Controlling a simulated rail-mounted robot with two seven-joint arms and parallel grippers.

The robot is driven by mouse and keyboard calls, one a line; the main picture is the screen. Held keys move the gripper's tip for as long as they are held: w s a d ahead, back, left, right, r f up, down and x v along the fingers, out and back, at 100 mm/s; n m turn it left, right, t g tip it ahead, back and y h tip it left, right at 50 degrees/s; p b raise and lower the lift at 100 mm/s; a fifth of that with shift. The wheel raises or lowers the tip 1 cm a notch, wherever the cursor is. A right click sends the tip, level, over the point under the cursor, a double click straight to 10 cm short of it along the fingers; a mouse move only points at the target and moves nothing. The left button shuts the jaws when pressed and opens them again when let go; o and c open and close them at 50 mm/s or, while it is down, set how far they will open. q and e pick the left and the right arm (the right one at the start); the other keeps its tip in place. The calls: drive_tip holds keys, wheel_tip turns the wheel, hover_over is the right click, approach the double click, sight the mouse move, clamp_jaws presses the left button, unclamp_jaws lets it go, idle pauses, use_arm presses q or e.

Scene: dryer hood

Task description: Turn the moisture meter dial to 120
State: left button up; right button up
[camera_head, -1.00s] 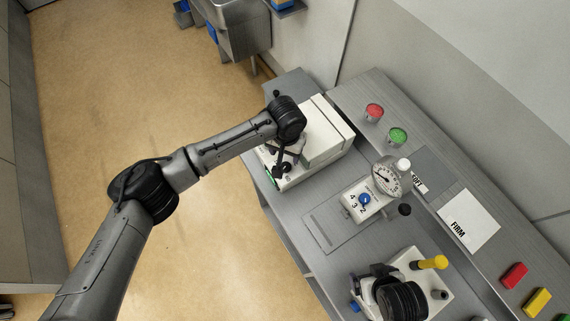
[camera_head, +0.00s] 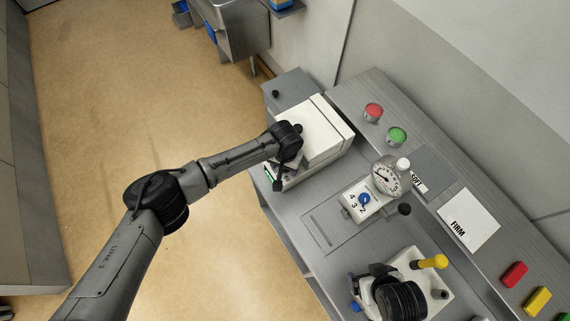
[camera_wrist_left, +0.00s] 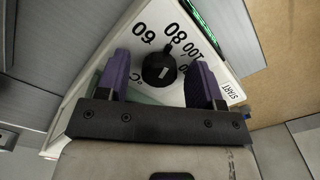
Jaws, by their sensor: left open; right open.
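The white boxy instrument (camera_head: 322,146) stands at the far left of the bench; I take it as the moisture meter. In the left wrist view its black round dial knob (camera_wrist_left: 158,70) sits on a white panel (camera_wrist_left: 142,48) marked 60, 80, 100 and °C. A further number is partly hidden by a finger. The knob's narrow tip points near 80. My left gripper (camera_wrist_left: 159,82) is open, with its purple-padded fingers on either side of the knob; contact is not clear. It also shows in the head view (camera_head: 278,176). My right gripper (camera_head: 372,288) is low in the head view, its fingers hard to make out.
A START label (camera_wrist_left: 231,90) is beside the right finger. A round gauge (camera_head: 386,175) and a blue knob (camera_head: 364,199) stand mid-bench. A yellow-handled device (camera_head: 432,262) is near my right wrist. Red (camera_head: 374,111) and green (camera_head: 397,136) cups are on the back ledge.

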use_arm(q)
drive_tip(key=shift+c, duration=0.3)
drive_tip(key=c, duration=0.9)
drive_tip(key=shift+o, duration=0.2)
drive_tip(key=m+p, duration=0.1)
drive_tip(key=m, duration=0.2)
drive_tip(key=shift+r, duration=0.1)
drive_tip(key=m+p, duration=0.1)
drive_tip(key=m, duration=0.2)
drive_tip(key=shift+m, duration=0.4)
drive_tip(key=m, duration=0.4)
drive_tip(key=shift+w, duration=0.1)
drive_tip(key=shift+m, duration=2)
